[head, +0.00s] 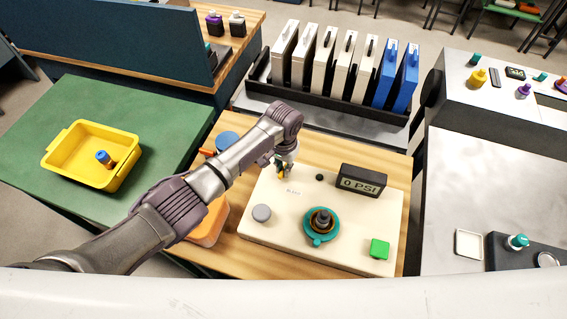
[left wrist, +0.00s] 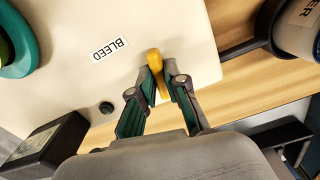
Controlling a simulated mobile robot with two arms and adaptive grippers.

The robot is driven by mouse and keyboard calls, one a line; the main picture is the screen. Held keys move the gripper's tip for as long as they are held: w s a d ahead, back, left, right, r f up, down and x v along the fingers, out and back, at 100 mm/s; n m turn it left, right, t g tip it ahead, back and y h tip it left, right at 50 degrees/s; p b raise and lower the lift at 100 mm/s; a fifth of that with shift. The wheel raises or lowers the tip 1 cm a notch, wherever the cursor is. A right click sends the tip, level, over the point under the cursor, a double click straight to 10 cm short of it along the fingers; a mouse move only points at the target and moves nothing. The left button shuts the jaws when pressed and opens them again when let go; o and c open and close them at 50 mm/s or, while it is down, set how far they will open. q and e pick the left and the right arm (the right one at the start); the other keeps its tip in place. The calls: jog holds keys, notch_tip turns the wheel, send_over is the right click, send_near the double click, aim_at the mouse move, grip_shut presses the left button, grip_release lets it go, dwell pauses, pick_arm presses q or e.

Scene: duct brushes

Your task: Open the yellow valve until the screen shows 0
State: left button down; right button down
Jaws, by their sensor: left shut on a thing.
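The yellow valve (left wrist: 154,62) sits at the edge of the cream panel (head: 335,245), near a label reading BLEED (left wrist: 108,48). My left gripper (left wrist: 162,75) is shut on the valve's handle in the left wrist view. In the head view my left gripper (head: 284,170) is at the panel's back left, largely covering the valve. The dark screen (head: 361,182) at the panel's back right reads "0 PSI". My right gripper is not in view.
The panel also carries a teal ring with a dark fitting (head: 321,224), a green block (head: 379,249) and a grey knob (head: 262,213). An orange container (head: 209,222) stands left of the panel under my left arm. A rack (head: 330,98) of white and blue units stands behind.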

pick_arm(q)
jog(key=shift+w+n+p, duration=0.1)
jog(key=shift+n+p, duration=0.2)
jog(key=shift+n, duration=0.3)
jog(key=c, duration=1.2)
grip_release()
jog(key=shift+r, duration=0.1)
notch_tip(320, 180, up, 12)
jog(key=shift+f, duration=0.1)
